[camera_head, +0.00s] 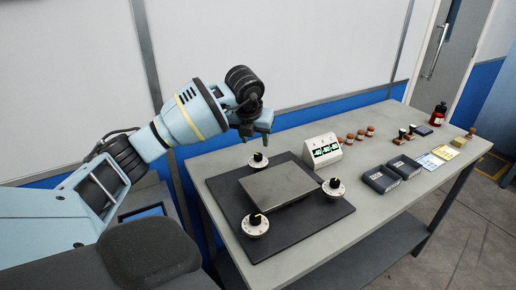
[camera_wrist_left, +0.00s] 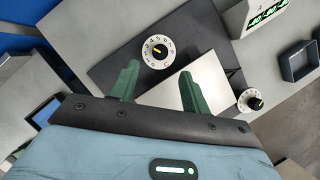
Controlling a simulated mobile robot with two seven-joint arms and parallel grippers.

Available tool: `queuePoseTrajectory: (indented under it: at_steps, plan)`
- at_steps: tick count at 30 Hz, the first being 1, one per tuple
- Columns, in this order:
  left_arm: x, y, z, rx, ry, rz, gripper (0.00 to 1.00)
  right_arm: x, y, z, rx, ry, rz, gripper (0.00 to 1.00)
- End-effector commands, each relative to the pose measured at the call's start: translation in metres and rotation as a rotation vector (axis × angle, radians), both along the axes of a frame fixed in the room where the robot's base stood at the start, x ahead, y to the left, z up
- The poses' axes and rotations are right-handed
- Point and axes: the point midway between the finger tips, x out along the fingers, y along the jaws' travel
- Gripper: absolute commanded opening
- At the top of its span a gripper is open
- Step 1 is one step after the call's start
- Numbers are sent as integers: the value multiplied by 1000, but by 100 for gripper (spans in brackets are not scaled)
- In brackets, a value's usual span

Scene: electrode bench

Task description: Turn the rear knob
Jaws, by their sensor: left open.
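The rear knob (camera_head: 258,160) is a white numbered dial with a black centre and yellow pointer, at the back of a black mat (camera_head: 318,217). My left gripper (camera_head: 256,139) is above it, pointing down and apart from it. In the left wrist view, two green fingers stand wide apart with nothing between them. The rear knob (camera_wrist_left: 158,50) shows there just beyond the fingertips. My right gripper is out of view.
A grey plate (camera_head: 278,187) lies mid-mat. Two similar knobs stand at the right (camera_head: 334,187) and front (camera_head: 256,225). A white box with green digits (camera_head: 322,150) stands right of the rear knob. Stamps, dark trays (camera_head: 381,180) and a bottle (camera_head: 438,114) occupy the table's right.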

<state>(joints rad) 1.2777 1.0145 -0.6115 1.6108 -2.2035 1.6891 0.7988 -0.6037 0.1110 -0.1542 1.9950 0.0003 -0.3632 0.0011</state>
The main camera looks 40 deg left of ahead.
Motion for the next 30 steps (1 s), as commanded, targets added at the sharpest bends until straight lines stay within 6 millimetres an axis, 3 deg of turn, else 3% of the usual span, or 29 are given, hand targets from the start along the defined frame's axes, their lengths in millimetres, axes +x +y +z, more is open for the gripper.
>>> queuePoseTrajectory:
  at_steps: [8, 21, 30]
  plan:
    - [4, 2, -11, -1, 2, 0, 47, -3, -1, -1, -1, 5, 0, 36]
    - [23, 12, -65, -1, 1, -1, 47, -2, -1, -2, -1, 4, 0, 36]
    - [26, 14, -72, 0, -1, 0, 47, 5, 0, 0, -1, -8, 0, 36]
